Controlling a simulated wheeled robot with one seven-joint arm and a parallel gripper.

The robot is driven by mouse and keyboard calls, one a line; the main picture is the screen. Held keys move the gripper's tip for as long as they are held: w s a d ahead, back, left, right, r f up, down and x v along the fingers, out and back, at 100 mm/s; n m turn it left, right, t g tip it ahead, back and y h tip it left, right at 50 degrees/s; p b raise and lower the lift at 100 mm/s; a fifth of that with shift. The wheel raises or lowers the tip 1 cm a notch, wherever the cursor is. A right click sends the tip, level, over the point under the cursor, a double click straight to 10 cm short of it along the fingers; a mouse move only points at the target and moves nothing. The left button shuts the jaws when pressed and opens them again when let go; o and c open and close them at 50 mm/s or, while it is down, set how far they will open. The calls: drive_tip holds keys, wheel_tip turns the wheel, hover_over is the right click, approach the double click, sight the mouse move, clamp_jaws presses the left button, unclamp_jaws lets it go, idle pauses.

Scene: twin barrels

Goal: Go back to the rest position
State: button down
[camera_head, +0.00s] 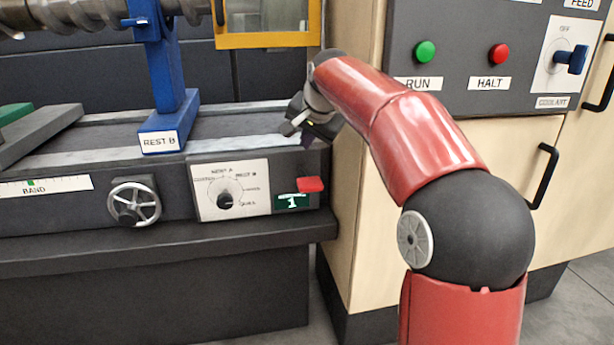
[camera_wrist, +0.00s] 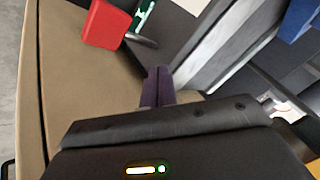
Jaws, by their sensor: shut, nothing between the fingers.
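My gripper (camera_head: 305,132) hangs at the end of my red arm, close to the right end of the machine bed and near the cabinet's side. In the wrist view my gripper (camera_wrist: 157,82) shows its two purple fingers pressed together with nothing between them. A red lever or button (camera_head: 311,184) lies below the gripper on the front panel. It also shows in the wrist view as a red block (camera_wrist: 106,25) ahead and to the left of the fingers, apart from them. A green display (camera_head: 292,201) beside it reads 1.
The dial panel (camera_head: 231,189), a handwheel (camera_head: 134,202) and the blue REST B post (camera_head: 167,95) are to the left. The beige cabinet (camera_head: 352,215) stands close on the right, with green RUN (camera_head: 425,52) and red HALT (camera_head: 499,54) buttons, a blue coolant knob (camera_head: 571,60) and protruding black handles.

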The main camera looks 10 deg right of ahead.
drive_tip(key=s+f+n, duration=0.2)
drive_tip(key=s+f, duration=0.3)
drive_tip(key=s, duration=0.7)
drive_tip(key=s+f+n+g, duration=0.1)
drive_tip(key=s+f+n, duration=0.2)
drive_tip(key=s, duration=0.9)
drive_tip(key=s+f+n+h, duration=0.1)
drive_tip(key=s+f+n, duration=0.2)
drive_tip(key=s+f, duration=0.5)
drive_tip(key=s, duration=0.5)
drive_tip(key=shift+f+g, duration=0.25)
drive_tip(key=shift+g, duration=0.15)
